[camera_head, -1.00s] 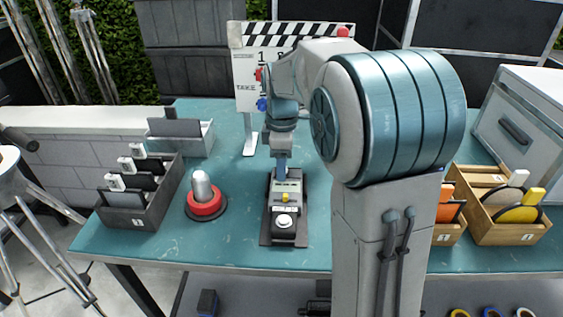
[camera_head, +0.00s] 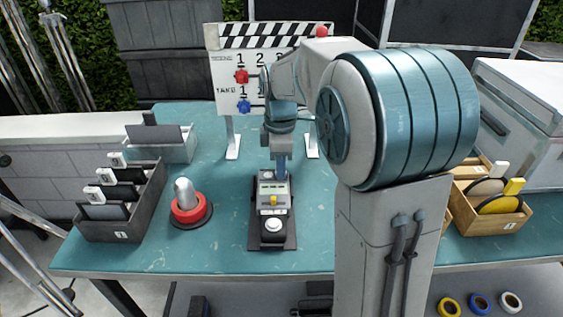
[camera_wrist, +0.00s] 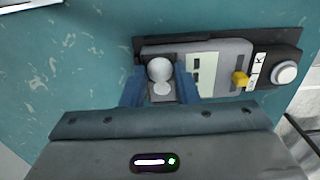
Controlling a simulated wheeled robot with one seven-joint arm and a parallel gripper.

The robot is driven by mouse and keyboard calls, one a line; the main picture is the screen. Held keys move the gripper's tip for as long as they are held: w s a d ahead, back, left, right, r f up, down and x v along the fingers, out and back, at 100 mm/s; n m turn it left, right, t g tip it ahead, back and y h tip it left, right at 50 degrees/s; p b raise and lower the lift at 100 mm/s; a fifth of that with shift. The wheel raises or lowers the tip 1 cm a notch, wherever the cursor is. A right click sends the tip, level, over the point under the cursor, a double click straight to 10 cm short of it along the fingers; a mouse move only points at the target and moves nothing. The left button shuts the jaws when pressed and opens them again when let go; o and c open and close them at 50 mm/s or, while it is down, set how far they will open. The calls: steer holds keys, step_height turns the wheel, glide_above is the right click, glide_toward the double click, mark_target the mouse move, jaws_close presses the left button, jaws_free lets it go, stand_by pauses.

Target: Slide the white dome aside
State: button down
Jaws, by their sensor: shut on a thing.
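A grey device (camera_head: 258,200) on a dark base plate lies on the teal table; it also shows in the wrist view (camera_wrist: 225,58). A white dome (camera_wrist: 159,69) sits at one end of it, in a dark slot. My gripper (camera_wrist: 160,86) is shut on this white dome, with one blue finger on each side. A yellow switch (camera_wrist: 240,79) and a round white button (camera_wrist: 284,72) are toward the device's other end.
A red ring with a silver dome (camera_head: 185,190) stands left of the device. A dark rack (camera_head: 119,230) and a grey tray (camera_head: 178,152) are further left. A clapperboard (camera_head: 228,88) stands behind. A wooden box (camera_head: 491,226) is at right. Bare table lies between ring and device.

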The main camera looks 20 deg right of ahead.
steer(key=c, duration=1.1)
jaws_free()
step_height(320, 180, up, 14)
steer(key=p, duration=0.2)
steer(key=s+f+m+t+p, duration=0.2)
steer(key=s+f+m+p, duration=0.2)
steer(key=s+m+p, duration=0.5)
steer(key=s+m, duration=0.6)
steer(key=s, duration=0.5)
steer(key=shift+d+m+t, duration=0.15)
steer(key=shift+m+t, duration=0.15)
steer(key=shift+t, duration=0.1)
